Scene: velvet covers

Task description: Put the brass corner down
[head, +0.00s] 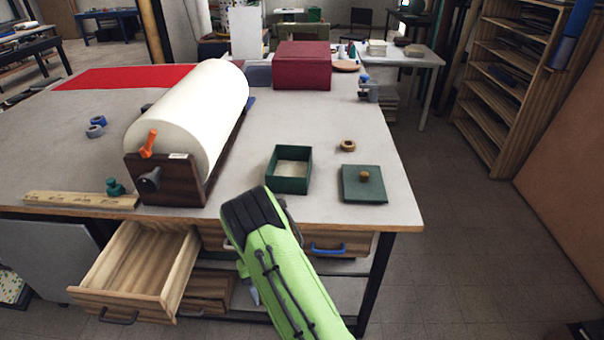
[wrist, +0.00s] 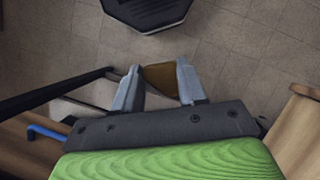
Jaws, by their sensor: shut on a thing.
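My gripper (wrist: 160,84) is shut on the brass corner (wrist: 160,76), a small brown-gold piece between the two grey fingertips in the wrist view. The floor shows beyond it. In the head view my green arm reaches to the front edge of the workbench (head: 330,205) and hides most of the gripper and the brass corner.
A wooden drawer (head: 140,262) stands open at the bench front, left of my arm. A closed drawer has a blue handle (head: 328,249). On the bench are an open green box (head: 289,183), its knobbed lid (head: 377,186), a wooden ring (head: 348,146) and a white roll (head: 190,110).

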